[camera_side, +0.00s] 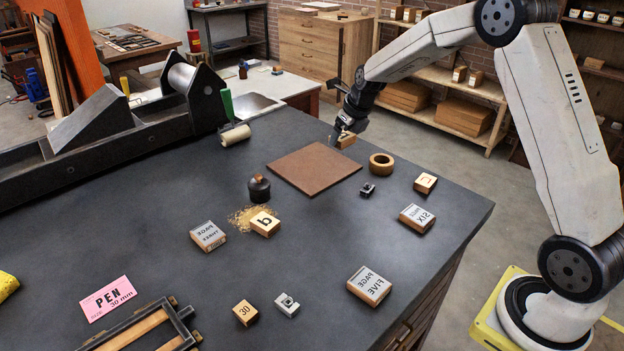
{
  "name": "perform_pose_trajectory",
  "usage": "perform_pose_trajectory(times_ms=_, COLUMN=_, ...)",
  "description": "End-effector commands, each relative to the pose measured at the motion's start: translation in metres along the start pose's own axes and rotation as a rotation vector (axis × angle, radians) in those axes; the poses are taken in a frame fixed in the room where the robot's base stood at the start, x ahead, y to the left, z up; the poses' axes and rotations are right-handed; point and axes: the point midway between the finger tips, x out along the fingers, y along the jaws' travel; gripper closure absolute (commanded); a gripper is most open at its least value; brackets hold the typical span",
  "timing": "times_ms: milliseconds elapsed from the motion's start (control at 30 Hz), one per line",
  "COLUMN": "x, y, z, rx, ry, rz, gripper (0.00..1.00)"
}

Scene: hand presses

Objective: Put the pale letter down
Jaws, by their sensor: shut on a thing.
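My gripper (347,131) is at the far edge of the dark table, just beyond the brown square board (314,169).
A wooden ring (381,163) and a small dark block (367,190) lie right of the board. A letter block "b" (265,223) sits by sawdust, near a dark knobbed pot (259,188). Several type blocks, a pink card (108,298) and a roller (235,135) lie around.

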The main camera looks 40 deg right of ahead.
Motion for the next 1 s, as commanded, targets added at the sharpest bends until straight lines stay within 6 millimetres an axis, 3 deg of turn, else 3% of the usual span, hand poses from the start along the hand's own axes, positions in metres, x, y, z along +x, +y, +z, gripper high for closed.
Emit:
perform_pose_trajectory(times_ms=567, x=0.051, y=-0.014, z=0.047, rx=-0.001, ry=-0.001, rz=0.0, gripper=0.79)
perform_pose_trajectory(times_ms=1000, x=0.102, y=-0.022, z=0.061, rx=-0.001, ry=0.001, rz=0.0, gripper=0.79)
